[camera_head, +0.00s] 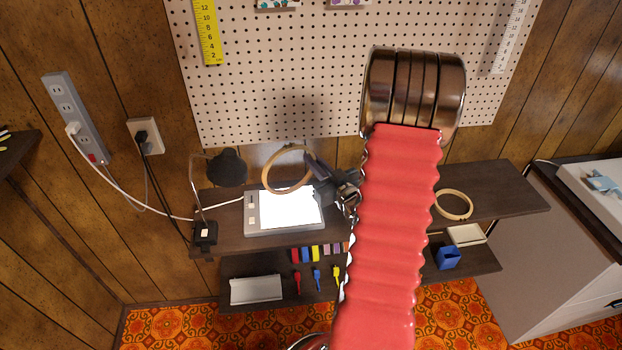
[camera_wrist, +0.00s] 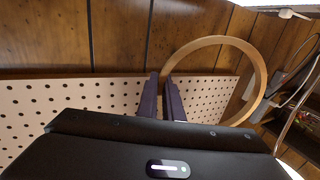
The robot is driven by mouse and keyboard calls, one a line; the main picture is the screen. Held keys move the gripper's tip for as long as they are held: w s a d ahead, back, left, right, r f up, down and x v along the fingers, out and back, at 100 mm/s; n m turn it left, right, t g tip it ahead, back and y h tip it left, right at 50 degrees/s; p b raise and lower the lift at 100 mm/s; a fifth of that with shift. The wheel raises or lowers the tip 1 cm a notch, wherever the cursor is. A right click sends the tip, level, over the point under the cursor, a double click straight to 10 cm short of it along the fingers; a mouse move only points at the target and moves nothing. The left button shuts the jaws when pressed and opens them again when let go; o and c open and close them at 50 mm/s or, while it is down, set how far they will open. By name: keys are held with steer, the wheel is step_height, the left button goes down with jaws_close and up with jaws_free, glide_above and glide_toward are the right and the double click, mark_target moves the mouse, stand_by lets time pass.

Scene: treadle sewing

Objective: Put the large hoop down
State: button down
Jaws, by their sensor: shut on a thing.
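A large wooden hoop (camera_head: 268,169) is held up over the light pad in the head view, tilted and clear of the shelf as far as I can tell. My gripper (camera_head: 311,163) is shut on the hoop's right side. In the wrist view the hoop (camera_wrist: 262,72) rises beyond the fingers, and my gripper (camera_wrist: 165,82) closes on its left part. A second wooden hoop (camera_head: 468,201) lies on the right part of the dark shelf, partly hidden by my arm.
The lit white pad (camera_head: 264,229) lies on the upper dark shelf (camera_head: 505,185). A black lamp (camera_head: 228,166) stands left of it. Colored spools (camera_head: 304,254) and a blue box (camera_head: 448,258) sit lower down. The pegboard (camera_head: 270,70) is behind. The shelf's right end has bare room.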

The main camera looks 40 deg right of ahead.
steer(key=shift+f, duration=0.75)
steer(key=shift+f, duration=0.1)
steer(key=shift+f, duration=2)
steer(key=c, duration=1.9)
jaws_free()
steer(key=shift+f, duration=0.1)
steer(key=shift+s, duration=0.15)
steer(key=v, duration=1.1)
steer(key=shift+s+a, duration=0.15)
steer(key=shift+s, duration=0.15)
